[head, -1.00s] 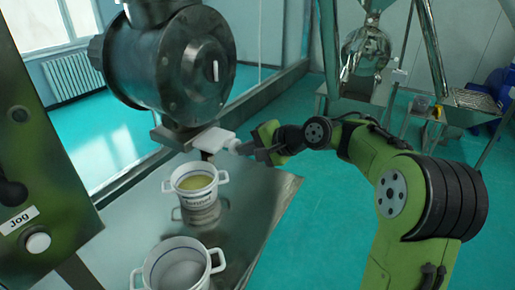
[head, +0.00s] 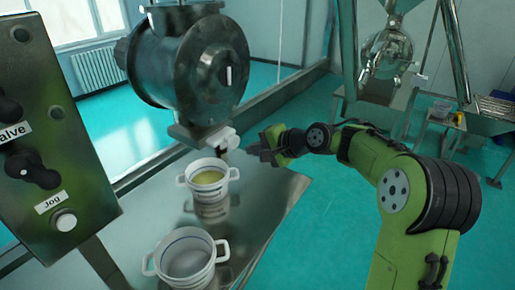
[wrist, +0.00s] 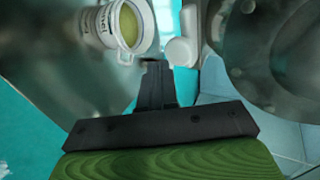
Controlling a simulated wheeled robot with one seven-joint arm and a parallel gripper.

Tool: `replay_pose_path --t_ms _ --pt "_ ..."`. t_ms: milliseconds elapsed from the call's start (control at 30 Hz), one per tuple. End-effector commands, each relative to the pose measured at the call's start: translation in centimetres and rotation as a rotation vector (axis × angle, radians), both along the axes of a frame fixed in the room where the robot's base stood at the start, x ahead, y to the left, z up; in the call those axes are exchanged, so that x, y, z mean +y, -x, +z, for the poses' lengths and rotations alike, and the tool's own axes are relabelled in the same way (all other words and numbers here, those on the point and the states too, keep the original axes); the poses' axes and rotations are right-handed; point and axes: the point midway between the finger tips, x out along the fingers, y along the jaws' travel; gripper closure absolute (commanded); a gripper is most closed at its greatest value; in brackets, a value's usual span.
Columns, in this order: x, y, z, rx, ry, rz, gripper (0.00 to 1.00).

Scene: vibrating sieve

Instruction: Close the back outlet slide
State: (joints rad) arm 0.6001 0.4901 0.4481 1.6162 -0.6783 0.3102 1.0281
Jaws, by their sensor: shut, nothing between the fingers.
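The white outlet slide (head: 220,139) sits in the metal outlet under the round steel housing, with only a short white end standing out on the right. It also shows in the wrist view as a white rounded piece (wrist: 182,45) just beyond the fingers. My gripper (head: 257,150) is shut and empty, just right of the slide's end with a small gap in the head view. Its fingers also show in the wrist view (wrist: 156,80). Whether the slide is fully in is hard to tell.
A white two-handled pot with yellowish contents (head: 209,193) stands below the outlet. An empty white pot (head: 187,262) stands nearer on the metal table (head: 262,205). A green control box (head: 60,150) is at the left. A steel stand is at the back right.

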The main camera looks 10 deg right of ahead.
Motion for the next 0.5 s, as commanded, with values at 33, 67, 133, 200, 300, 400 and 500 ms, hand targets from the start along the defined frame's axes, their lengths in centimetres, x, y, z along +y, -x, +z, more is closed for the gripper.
replay_pose_path --t_ms 33,67,133,200,300,400,500 --pt "-0.5 0.4 0.4 -0.001 0.001 -0.002 1.0" --pt "-0.8 0.7 0.6 0.0 0.001 -0.002 1.0" --pt "-1.5 1.4 1.1 0.0 0.001 -0.003 1.0" --pt "-2.2 2.1 1.6 0.001 0.0 -0.004 1.0" --pt "-3.3 3.3 2.5 0.002 0.002 -0.004 1.0" --pt "-4.5 4.5 3.5 0.001 0.003 -0.005 1.0" --pt "-5.5 5.5 4.3 0.001 0.001 -0.004 1.0"
